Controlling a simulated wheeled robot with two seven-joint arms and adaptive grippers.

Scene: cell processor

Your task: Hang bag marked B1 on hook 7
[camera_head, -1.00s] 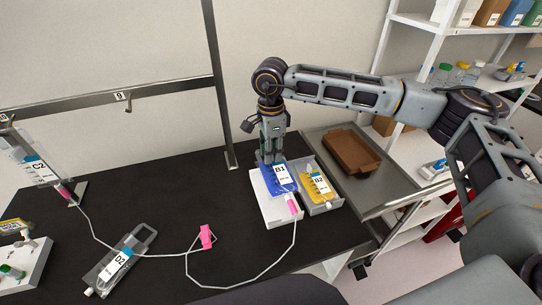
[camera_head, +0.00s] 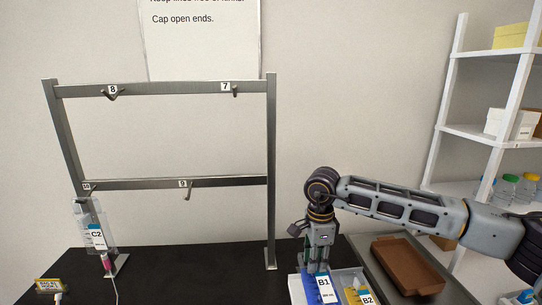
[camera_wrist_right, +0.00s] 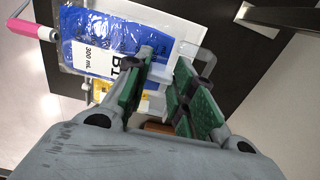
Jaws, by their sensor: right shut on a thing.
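The blue bag marked B1 (camera_head: 323,287) is in the white tray at the bottom of the head view. My right gripper (camera_head: 319,262) points down at its top end. In the right wrist view, the green-padded fingers (camera_wrist_right: 163,95) are around the clear top part of the B1 bag (camera_wrist_right: 106,43), shut on it. Hook 7 (camera_head: 235,90) is at the upper right of the metal rack, empty. My left gripper is not in view.
The metal rack (camera_head: 271,150) also carries empty hooks 8 (camera_head: 112,94) and 9 (camera_head: 187,190). Bag C2 (camera_head: 95,238) hangs at the lower left. Yellow bag B2 (camera_head: 360,296) lies beside B1. A brown tray (camera_head: 405,266) is at right.

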